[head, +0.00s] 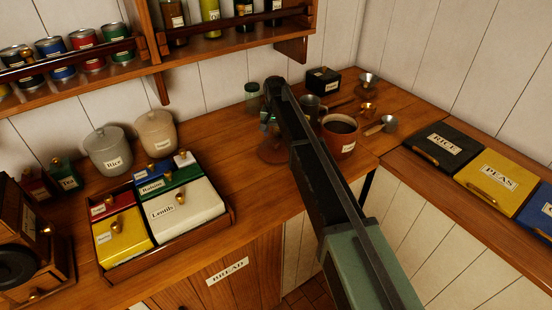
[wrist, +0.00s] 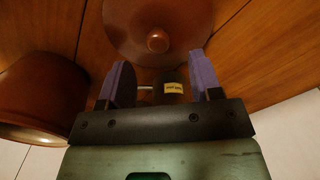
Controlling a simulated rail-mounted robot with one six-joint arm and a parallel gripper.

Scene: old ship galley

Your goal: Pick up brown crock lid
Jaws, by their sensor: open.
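The brown crock lid (wrist: 135,25), a round disc with a small round knob (wrist: 158,42), lies on the wooden counter in the wrist view. In the head view the lid (head: 272,155) is partly hidden by my arm. My gripper (wrist: 160,68) is open and empty. In the wrist view its two purple fingers point toward the lid, with the knob just past and between the fingertips. The brown crock (head: 338,148) stands without a lid to the right of my arm, dark inside; it also shows at the left of the wrist view (wrist: 35,100).
A small dark thing with a pale label (wrist: 174,87) shows between my fingers. A metal mug (head: 312,107), a black box (head: 323,81) and a green jar (head: 252,97) stand nearby. A divided tray (head: 222,228) of lidded boxes is at left. A shelf (head: 215,50) hangs above.

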